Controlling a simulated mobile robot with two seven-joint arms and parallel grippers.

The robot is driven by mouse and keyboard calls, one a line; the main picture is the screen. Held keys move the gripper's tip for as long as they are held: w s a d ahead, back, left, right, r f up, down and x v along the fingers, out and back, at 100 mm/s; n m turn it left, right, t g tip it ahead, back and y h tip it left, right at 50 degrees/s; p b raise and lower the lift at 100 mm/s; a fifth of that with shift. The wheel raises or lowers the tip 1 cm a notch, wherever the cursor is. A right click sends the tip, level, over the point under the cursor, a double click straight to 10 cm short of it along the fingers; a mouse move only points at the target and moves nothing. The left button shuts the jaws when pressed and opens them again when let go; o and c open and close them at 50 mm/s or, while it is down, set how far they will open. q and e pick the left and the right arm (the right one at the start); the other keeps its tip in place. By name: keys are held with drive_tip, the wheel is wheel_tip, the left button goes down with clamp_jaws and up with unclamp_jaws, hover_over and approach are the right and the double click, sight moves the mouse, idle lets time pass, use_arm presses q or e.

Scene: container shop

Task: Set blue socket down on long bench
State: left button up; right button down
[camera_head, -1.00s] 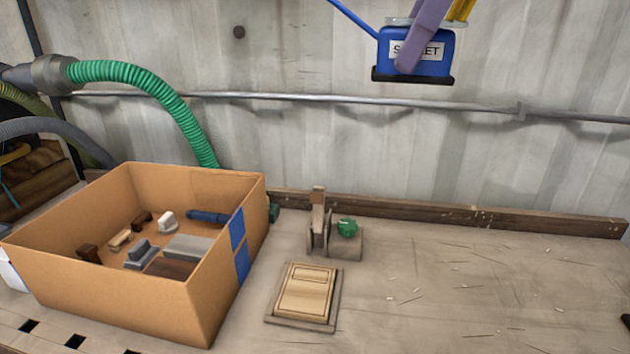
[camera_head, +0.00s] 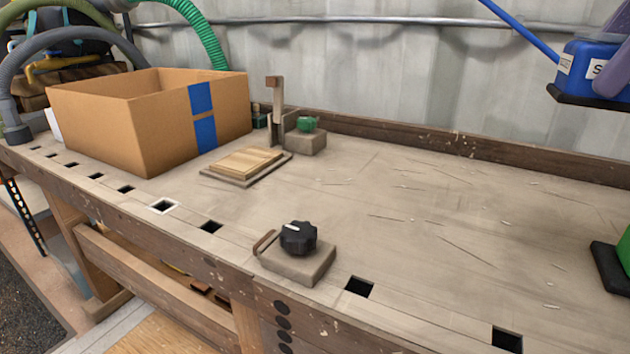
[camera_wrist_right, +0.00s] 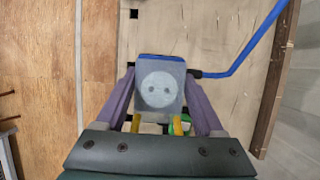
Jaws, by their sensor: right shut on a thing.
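The blue socket (camera_head: 588,68), a blue block with a white label, a dark base and a blue cable, is at the upper right of the head view, up in front of the wall. My right gripper (camera_head: 612,72), with purple fingers, is shut on it; the right edge cuts it off. In the right wrist view the socket's grey face with a round two-hole plate (camera_wrist_right: 159,90) sits between the fingers of my right gripper (camera_wrist_right: 160,76). The long bench (camera_head: 420,235) runs below, apart from the socket. My left gripper is not in view.
A cardboard box (camera_head: 120,125) stands on the bench at left. A wooden plate (camera_head: 246,163), a block with a green knob (camera_head: 307,135) and a block with a black knob (camera_head: 298,245) are on the bench. A green thing (camera_head: 624,262) stands at the right edge. The middle right is bare.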

drive_tip(key=shift+s+d+f, duration=0.15)
drive_tip(key=shift+s+d, duration=0.15)
wheel_tip(320, 180, down, 15)
drive_tip(key=b, duration=0.4)
drive_tip(key=shift+w+a+f, duration=0.1)
drive_tip(key=shift+f+b, duration=0.5)
drive_tip(key=shift+f, duration=1.95)
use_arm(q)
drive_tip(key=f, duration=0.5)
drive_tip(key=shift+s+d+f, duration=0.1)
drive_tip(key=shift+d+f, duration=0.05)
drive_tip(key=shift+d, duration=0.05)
use_arm(e)
unclamp_jaws()
drive_tip(key=shift+f, duration=0.1)
